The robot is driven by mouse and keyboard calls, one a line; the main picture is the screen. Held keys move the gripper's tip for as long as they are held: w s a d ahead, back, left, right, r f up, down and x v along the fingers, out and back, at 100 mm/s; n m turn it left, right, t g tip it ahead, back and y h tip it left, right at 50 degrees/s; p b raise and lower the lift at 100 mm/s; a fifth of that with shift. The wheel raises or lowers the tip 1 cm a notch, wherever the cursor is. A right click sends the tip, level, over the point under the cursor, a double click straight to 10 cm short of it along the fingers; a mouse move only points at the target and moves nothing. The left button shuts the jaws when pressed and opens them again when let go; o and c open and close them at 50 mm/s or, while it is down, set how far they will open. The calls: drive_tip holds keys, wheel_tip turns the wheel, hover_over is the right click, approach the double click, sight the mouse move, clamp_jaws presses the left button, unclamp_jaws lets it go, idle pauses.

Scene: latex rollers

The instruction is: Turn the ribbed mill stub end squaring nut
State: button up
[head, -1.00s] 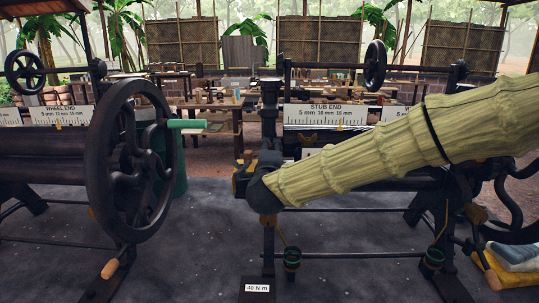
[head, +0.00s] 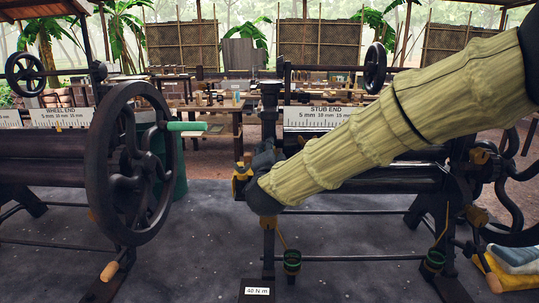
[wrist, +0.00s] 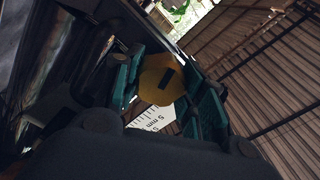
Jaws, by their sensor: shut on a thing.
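The squaring nut (wrist: 153,78) shows in the wrist view as a yellow faceted piece with a dark slot-like mark. My gripper (wrist: 164,88) has its teal-padded fingers on either side of it and is shut on it. In the head view my pale ribbed sleeved arm reaches down to the left end of the right-hand mill (head: 420,184). Yellow parts (head: 241,179) show there beside my wrist, but I cannot tell which is the nut. My fingers are hidden in that view. The stub end scale (head: 314,116) stands above, and its strip (wrist: 155,117) shows behind the nut.
A second mill with a large dark handwheel (head: 128,162) and green handle (head: 187,126) stands at left. A 40 N m plate (head: 257,290) is at the floor. Folded sheets (head: 515,258) lie at right.

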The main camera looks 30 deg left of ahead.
drive_tip(key=shift+f, duration=0.1)
drive_tip(key=o, duration=1)
drive_tip(key=shift+d, duration=0.15)
drive_tip(key=shift+o, duration=0.2)
drive_tip(key=shift+s, duration=0.1)
drive_tip(key=v, duration=1.1)
drive_tip(key=shift+s+d, duration=0.3)
